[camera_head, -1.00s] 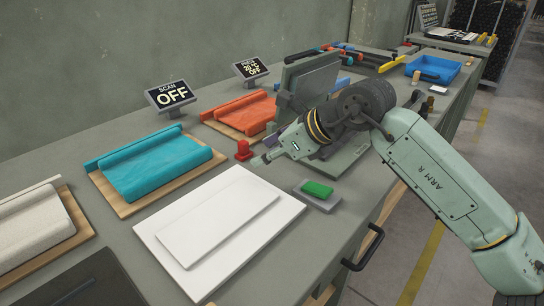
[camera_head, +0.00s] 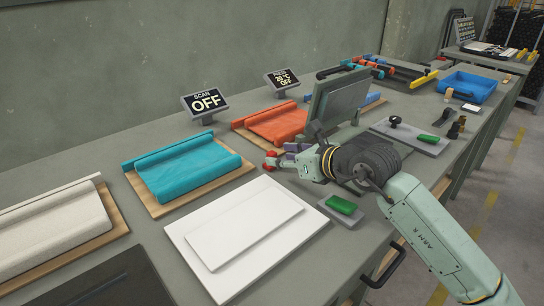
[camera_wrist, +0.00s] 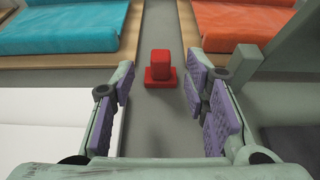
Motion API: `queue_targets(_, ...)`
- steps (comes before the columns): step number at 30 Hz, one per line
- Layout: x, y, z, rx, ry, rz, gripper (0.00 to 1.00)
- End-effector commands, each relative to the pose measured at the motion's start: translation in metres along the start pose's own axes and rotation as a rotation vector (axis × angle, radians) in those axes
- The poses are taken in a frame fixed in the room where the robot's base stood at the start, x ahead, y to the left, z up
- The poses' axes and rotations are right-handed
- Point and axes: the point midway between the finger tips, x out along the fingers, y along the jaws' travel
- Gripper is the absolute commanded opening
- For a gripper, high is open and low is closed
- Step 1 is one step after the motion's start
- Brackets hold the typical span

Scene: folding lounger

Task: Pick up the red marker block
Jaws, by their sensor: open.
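The red marker block (camera_wrist: 160,63) stands upright on a wider red base on the grey bench, centred in the wrist view just beyond my fingertips. My gripper (camera_wrist: 160,88) is open, with its purple-padded fingers to the left and right of the block's line and nothing between them. In the head view the red marker block (camera_head: 270,158) shows just left of my gripper (camera_head: 284,162), which partly covers it. Whether a finger touches the block cannot be told there.
A teal padded piece (camera_head: 185,170) and an orange one (camera_head: 275,124) lie on wooden boards behind. A white panel (camera_head: 200,268) lies in front. A grey upright stand (camera_head: 338,102) rises close to my arm. A green block (camera_head: 342,204) sits on a small grey plate.

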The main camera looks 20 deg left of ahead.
Motion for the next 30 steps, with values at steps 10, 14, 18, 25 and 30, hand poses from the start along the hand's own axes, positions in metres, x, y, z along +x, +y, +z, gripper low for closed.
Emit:
queue_targets(10,0.025,-0.001,0.0,0.0,0.001,0.0,0.42)
queue_targets(14,0.025,-0.001,0.0,0.0,0.001,0.0,0.4)
queue_targets(18,0.025,-0.001,0.0,0.0,0.001,0.0,0.31)
queue_targets(25,0.025,-0.001,0.0,-0.001,0.001,0.0,0.16)
queue_targets(30,0.025,-0.001,0.0,-0.001,0.001,0.0,0.04)
